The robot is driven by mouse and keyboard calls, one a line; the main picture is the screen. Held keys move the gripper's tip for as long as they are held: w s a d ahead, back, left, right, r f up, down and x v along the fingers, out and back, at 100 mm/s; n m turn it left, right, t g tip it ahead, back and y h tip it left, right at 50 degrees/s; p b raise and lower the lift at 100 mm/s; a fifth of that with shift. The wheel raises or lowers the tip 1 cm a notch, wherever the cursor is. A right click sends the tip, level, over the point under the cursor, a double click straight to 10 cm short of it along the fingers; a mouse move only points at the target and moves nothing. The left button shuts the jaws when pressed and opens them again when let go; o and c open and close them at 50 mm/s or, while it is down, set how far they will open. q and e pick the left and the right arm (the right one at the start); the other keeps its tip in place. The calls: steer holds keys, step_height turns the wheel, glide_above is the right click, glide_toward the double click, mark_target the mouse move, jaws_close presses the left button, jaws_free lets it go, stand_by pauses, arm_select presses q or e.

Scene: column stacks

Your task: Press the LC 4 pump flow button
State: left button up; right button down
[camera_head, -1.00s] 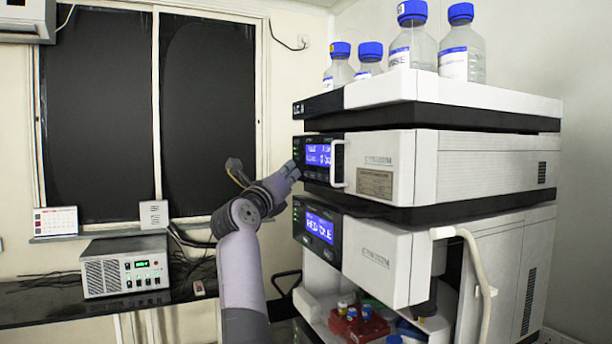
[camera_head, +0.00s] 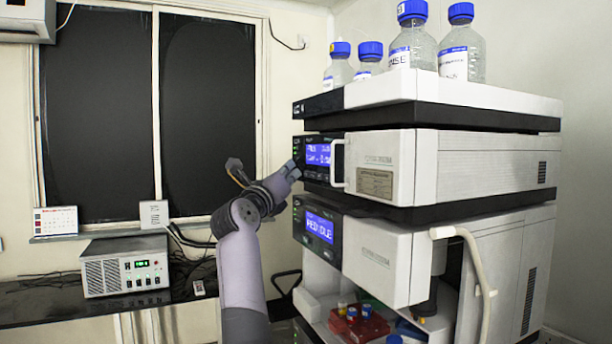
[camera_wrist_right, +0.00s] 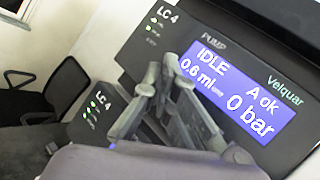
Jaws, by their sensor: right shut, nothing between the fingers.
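The LC 4 pump module (camera_head: 375,165) is the upper unit of the stack, with a lit blue display (camera_head: 318,154) on its dark front panel. In the right wrist view its display (camera_wrist_right: 238,92) reads IDLE, A ok, 0.6 ml and 0 bar, beside the labels LC 4 and PUMP. My right gripper (camera_head: 294,171) is shut and empty, at the left edge of that panel. In the right wrist view its fingers (camera_wrist_right: 167,78) lie just left of the display. I cannot make out the flow button; the fingers cover part of the panel. Contact cannot be told. My left gripper is out of view.
A white handle (camera_head: 338,164) stands out right of the display. Below is another module with a blue display (camera_head: 320,226) and a curved handle (camera_head: 470,240). Bottles (camera_head: 410,45) stand on top. A grey instrument (camera_head: 125,268) sits on the left bench. A black chair (camera_wrist_right: 45,90) shows in the wrist view.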

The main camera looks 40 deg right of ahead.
stand_by(0.4)
steer(key=shift+s+d, duration=0.15)
steer(key=shift+d, duration=0.25)
steer(key=shift+s+d, duration=0.1)
steer(key=shift+d, duration=0.35)
stand_by(0.7)
steer(key=shift+a, duration=0.1)
steer(key=shift+w+a, duration=0.2)
steer(key=shift+a, duration=0.55)
steer(key=shift+w+a+p, duration=0.1)
steer(key=shift+w+a, duration=0.1)
steer(key=shift+a, duration=0.6)
steer(key=shift+w+a+p, duration=0.1)
steer(key=shift+w+a, duration=0.1)
steer(key=shift+a, duration=0.65)
steer(key=shift+w+a+p, duration=0.1)
steer(key=shift+w+a, duration=0.1)
steer(key=shift+a, duration=0.6)
